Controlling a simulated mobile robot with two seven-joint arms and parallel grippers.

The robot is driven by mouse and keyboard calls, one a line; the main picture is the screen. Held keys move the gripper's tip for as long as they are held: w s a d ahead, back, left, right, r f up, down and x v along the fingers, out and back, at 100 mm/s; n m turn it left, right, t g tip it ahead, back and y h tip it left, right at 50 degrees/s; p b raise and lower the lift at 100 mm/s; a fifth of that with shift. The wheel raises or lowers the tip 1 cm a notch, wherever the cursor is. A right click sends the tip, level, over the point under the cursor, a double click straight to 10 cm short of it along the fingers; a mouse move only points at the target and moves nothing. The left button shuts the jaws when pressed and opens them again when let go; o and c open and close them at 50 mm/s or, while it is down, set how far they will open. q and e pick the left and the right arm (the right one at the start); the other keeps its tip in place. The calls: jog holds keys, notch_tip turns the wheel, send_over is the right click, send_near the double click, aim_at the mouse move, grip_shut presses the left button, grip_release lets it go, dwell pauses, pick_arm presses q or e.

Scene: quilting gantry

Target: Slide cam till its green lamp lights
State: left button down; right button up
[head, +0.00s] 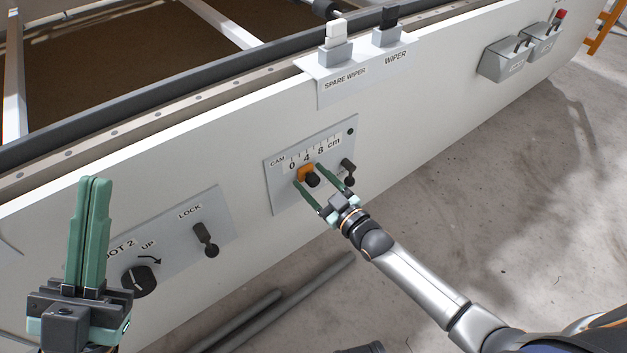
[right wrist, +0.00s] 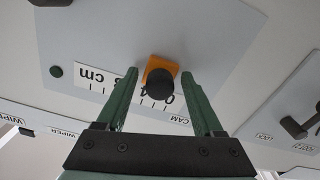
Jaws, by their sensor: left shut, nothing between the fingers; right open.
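The cam slider is an orange block (head: 305,171) with a black knob (head: 313,180). It sits on the grey CAM panel (head: 285,200) below a scale marked 0, 4, 8 cm, roughly between 0 and 4. The lamp (head: 351,131) at the panel's upper right is dark green and looks unlit; it also shows in the right wrist view (right wrist: 56,71). My right gripper (head: 309,174) is open, its fingers on either side of the knob (right wrist: 160,84), with gaps visible in the right wrist view. My left gripper (head: 95,180) is shut and empty, at the lower left.
A black lever (head: 348,170) is close to the right finger on the CAM panel. A LOCK lever (head: 207,240) and a dial (head: 139,281) are to the left. Wiper switches (head: 336,45) stand on the top edge. Grey boxes (head: 503,60) hang at the right.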

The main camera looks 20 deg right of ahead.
grip_shut()
dwell(0.4)
